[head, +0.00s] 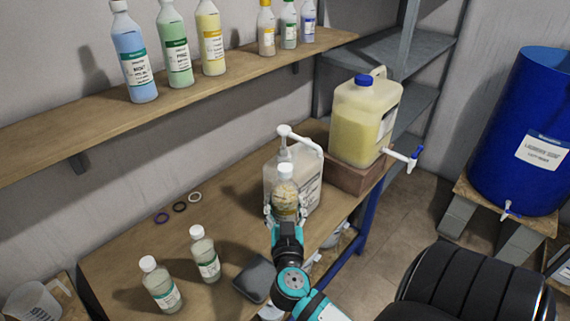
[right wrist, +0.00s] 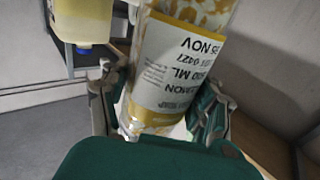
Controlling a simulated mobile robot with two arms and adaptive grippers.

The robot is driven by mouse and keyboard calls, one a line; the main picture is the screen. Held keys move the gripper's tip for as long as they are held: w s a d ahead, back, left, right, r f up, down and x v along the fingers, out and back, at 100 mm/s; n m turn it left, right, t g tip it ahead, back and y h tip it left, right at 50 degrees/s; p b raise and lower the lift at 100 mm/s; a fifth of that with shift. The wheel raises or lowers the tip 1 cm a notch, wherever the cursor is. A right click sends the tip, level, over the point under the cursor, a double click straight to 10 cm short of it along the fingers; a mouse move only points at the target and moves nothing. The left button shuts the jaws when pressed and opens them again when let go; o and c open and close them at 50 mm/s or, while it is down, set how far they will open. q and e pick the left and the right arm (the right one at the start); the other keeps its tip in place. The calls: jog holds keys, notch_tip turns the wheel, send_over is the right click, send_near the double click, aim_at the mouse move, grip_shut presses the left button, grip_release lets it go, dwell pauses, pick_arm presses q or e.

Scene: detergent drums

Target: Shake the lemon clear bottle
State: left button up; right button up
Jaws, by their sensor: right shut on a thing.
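The lemon clear bottle (head: 285,196) is held up in front of the large pump jug, with its white cap at the top. It has yellow-orange streaks on its clear wall. My right gripper (head: 285,214) is shut around its lower part. In the right wrist view, the fingers of the right gripper (right wrist: 158,112) stand on both sides of the lemon bottle (right wrist: 182,70). My left gripper is not in view.
The pump jug (head: 309,190) stands close behind the bottle. A yellow-filled canister (head: 358,138) with a tap stands at right on a block. Two clear bottles (head: 161,288) (head: 206,258), a dark pad (head: 254,278) and several rings occupy the bench. The shelf (head: 110,118) overhead holds several bottles.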

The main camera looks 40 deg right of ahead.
jog(key=shift+r, duration=0.55)
notch_tip(320, 180, down, 7)
jog(key=shift+a+r, duration=0.15)
jog(key=shift+r, duration=0.05)
notch_tip(320, 180, up, 6)
jog(key=shift+r, duration=0.5)
jog(key=shift+f, duration=3.55)
jog(key=shift+r, duration=0.15)
